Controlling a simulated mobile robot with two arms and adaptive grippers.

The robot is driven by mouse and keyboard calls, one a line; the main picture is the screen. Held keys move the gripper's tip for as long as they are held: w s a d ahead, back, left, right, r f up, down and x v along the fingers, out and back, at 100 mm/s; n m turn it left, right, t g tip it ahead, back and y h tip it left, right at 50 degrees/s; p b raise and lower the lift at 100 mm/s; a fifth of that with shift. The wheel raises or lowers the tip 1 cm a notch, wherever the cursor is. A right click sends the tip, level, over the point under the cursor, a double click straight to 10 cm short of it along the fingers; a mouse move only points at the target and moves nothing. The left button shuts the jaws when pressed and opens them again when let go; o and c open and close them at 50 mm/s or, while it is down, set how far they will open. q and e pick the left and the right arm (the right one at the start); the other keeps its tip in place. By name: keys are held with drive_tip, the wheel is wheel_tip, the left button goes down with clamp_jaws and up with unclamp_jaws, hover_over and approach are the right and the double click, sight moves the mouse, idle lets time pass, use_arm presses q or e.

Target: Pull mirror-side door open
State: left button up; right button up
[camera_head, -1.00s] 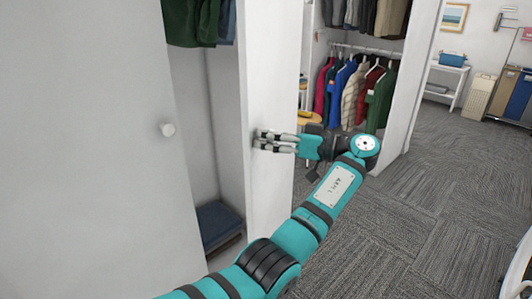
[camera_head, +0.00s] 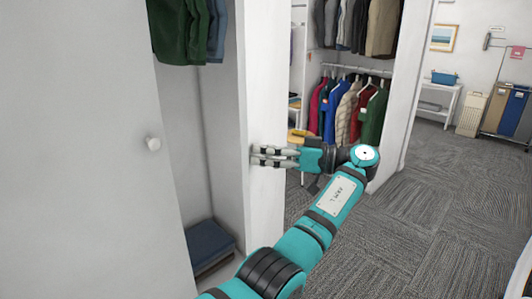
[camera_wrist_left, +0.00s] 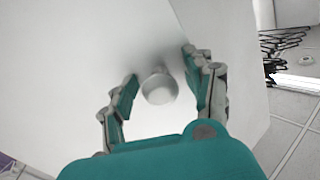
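A white door panel (camera_head: 268,90) stands in the middle of the head view; I cannot tell for sure that it is the mirror-side door. My left gripper (camera_head: 254,156) is at its face. In the left wrist view, a round pale knob (camera_wrist_left: 160,88) on a white panel (camera_wrist_left: 90,45) sits between the two fingers of my left gripper (camera_wrist_left: 162,66). The fingers are apart, with a visible gap beside the knob. The fingers hide this knob in the head view. Another white door (camera_head: 80,150) with its own round knob (camera_head: 153,143) is at left. My right gripper is not in view.
Between the two white panels is a closet interior with hanging clothes (camera_head: 180,30) and a folded dark blue item (camera_head: 208,243) low down. Beyond are more hanging clothes (camera_head: 350,108). Open carpet (camera_head: 420,215) lies to the right, with bins (camera_head: 505,110) farther back.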

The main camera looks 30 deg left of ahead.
sight(254, 109)
use_arm(q)
wheel_tip(254, 109, up, 10)
idle(0.7)
